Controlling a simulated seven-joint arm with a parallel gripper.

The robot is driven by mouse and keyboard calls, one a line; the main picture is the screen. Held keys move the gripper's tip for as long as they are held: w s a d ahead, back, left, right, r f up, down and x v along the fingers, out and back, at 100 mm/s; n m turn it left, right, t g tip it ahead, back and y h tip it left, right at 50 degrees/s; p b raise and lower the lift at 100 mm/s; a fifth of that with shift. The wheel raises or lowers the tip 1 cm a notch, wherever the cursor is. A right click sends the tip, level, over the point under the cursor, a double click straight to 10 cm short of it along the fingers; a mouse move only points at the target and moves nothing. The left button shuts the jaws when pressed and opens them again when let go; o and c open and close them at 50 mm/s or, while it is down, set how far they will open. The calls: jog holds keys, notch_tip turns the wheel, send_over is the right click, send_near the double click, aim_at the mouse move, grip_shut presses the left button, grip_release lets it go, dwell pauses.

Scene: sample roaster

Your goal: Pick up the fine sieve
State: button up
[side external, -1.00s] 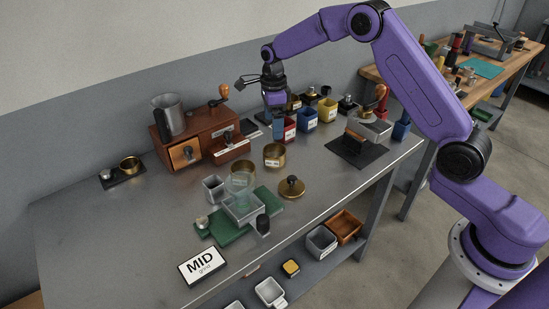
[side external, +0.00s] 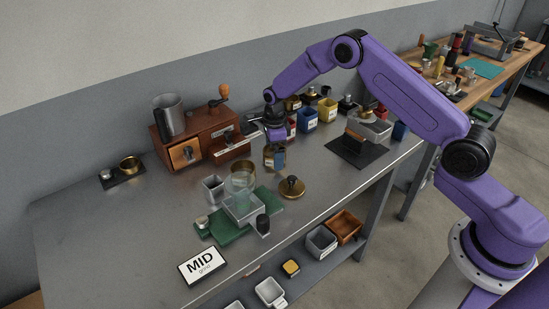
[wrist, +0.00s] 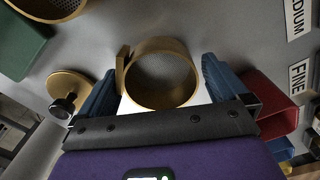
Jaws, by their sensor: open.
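A brass sieve (wrist: 162,72) with a fine-looking mesh stands on the metal bench, and it also shows in the side view (side external: 268,161), partly hidden by my gripper. My gripper (wrist: 160,88) is open, with one blue finger on each side of this sieve. In the side view my gripper (side external: 277,158) points down at the sieve. Gaps show between the fingers and the ring. I cannot read the label on this sieve. A second brass sieve (side external: 243,167) sits above the green mat (side external: 226,234), and part of it shows at the wrist view's top left (wrist: 45,6).
A brass lid with a dark knob (side external: 291,188) lies close by, in front of the sieve. A red bin (wrist: 268,100) is near the right finger. A wooden grinder box (side external: 200,138) stands to the left.

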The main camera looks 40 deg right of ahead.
jog(key=c, duration=0.9)
jog(key=shift+r, duration=0.45)
notch_tip(320, 180, up, 2)
jog(key=shift+w+r, duration=0.1)
jog(key=shift+r, duration=0.05)
jog(key=s+r, duration=1)
jog(key=s, duration=0.4)
jog(key=a+r+n, duration=0.1)
jog(key=a+r, duration=0.1)
jog(key=a, duration=0.4)
jog(key=w+a+r+n, duration=0.1)
jog(key=a+r, duration=0.1)
jog(key=a, duration=0.5)
jog(key=a+r+n, duration=0.2)
jog(key=a, duration=0.4)
jog(key=shift+w+a+r, duration=0.35)
jog(key=shift+a, duration=0.05)
